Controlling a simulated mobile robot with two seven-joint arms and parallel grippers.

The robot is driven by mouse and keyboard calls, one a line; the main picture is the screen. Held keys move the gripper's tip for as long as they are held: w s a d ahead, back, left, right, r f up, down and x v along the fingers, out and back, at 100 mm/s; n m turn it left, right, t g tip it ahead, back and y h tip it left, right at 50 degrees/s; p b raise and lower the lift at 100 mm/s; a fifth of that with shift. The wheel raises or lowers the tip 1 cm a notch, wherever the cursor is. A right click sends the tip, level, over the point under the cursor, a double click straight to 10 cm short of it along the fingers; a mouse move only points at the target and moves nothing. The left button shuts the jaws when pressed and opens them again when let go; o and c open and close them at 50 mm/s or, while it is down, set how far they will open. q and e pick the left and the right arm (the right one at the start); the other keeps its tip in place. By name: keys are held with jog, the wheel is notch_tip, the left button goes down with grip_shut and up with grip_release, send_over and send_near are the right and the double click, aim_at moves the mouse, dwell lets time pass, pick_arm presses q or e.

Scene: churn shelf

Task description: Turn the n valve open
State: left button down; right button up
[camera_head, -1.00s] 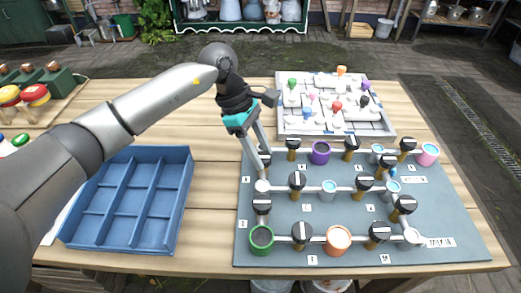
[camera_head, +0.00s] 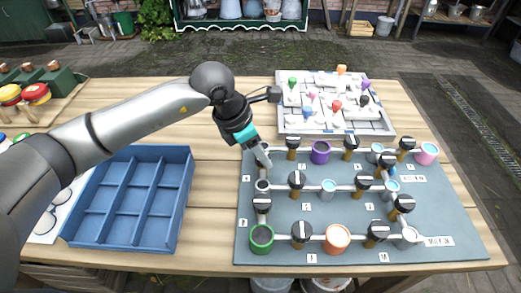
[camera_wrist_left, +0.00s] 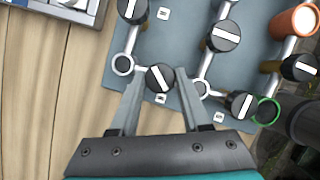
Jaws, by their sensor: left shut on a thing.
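The grey board carries several valves with black round knobs and white bar marks, joined by pale pipes. My left gripper (camera_head: 262,160) is at the board's upper left. In the left wrist view its two fingers (camera_wrist_left: 159,98) are shut on one black valve knob (camera_wrist_left: 158,78), whose white bar lies slanted. In the head view the fingers largely hide this knob. Small label plates stand by the valves, but their letters are too small to read, so I cannot tell which is n. My right gripper is not in view.
Neighbouring valve knobs (camera_head: 292,141) and (camera_head: 296,178) stand close by. A small cup (camera_head: 262,187) sits just below the fingers; a purple cup (camera_head: 320,153) is to the right. A blue compartment tray (camera_head: 183,195) lies left. A grey maze board (camera_head: 385,127) lies behind.

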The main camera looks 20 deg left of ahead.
pick_arm(q)
jog(key=n+t+y, duration=0.1)
jog(key=n, duration=0.3)
jog(key=shift+s+d+n+b, duration=0.1)
jog(key=shift+n+b, duration=0.2)
jog(key=n+y, duration=0.2)
jog(key=n, duration=0.2)
jog(key=shift+d+t+b, duration=0.1)
jog(key=shift+t+b, duration=0.3)
jog(key=shift+n, duration=0.3)
jog(key=shift+c, duration=1.8)
grip_release()
jog(key=p+v, duration=0.2)
jog(key=v, duration=1.3)
jog(key=shift+r, duration=0.15)
